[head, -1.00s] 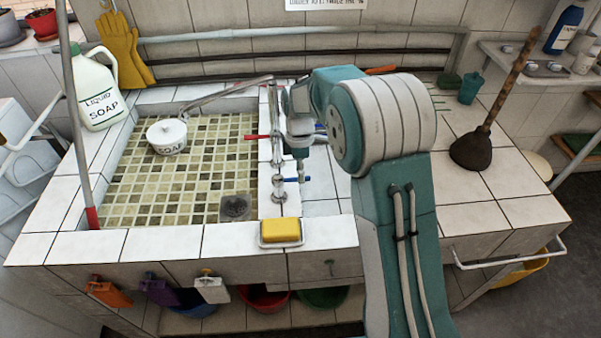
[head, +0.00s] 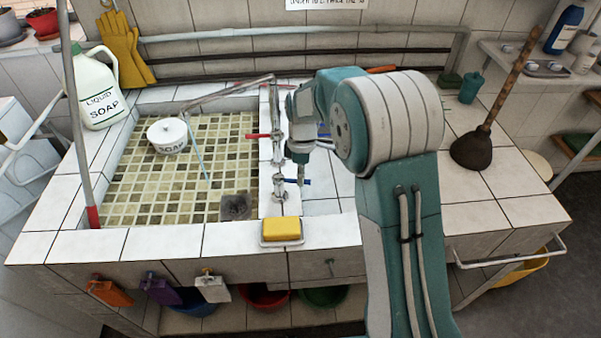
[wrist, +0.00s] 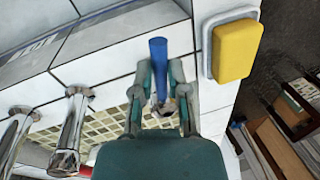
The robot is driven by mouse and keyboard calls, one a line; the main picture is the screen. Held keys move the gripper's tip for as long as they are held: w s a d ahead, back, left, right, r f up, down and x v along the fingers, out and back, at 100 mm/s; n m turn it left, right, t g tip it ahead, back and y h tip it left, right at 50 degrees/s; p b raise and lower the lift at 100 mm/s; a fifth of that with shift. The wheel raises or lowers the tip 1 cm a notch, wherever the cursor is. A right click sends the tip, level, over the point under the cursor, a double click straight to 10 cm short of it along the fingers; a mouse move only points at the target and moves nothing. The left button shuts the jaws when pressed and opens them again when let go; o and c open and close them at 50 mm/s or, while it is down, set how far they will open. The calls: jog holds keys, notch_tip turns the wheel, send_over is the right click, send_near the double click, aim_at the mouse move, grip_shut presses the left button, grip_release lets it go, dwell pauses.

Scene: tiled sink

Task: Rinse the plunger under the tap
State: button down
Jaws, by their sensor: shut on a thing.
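The plunger (head: 472,150), with a dark rubber cup and a wooden handle, stands cup-down and tilted on the right counter, well apart from my gripper. The metal tap (head: 225,90) reaches over the tiled basin, and a thin stream of water (head: 198,152) falls from its spout. My gripper (head: 301,172) is at the tap fittings on the basin's right edge, partly hidden by my arm. In the wrist view my gripper (wrist: 159,72) is shut on the blue tap handle (wrist: 158,48). A red tap handle (head: 258,136) is farther back.
A white pot marked soap (head: 168,136) sits in the basin (head: 150,190). A liquid soap jug (head: 95,88) stands at the left rim. A yellow sponge (head: 282,229) lies in a dish near the front edge. Counter around the plunger is mostly clear.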

jog(key=shift+s+m, duration=0.3)
jog(key=shift+m, duration=0.3)
jog(key=c, duration=0.6)
grip_release()
jog(key=shift+a, duration=0.1)
jog(key=shift+c, duration=0.2)
notch_tip(320, 180, up, 12)
jog(key=w, duration=0.2)
jog(key=shift+w+d+f, duration=0.2)
jog(key=shift+w+d, duration=0.05)
jog(key=shift+d, duration=0.05)
jog(key=shift+o, duration=1.3)
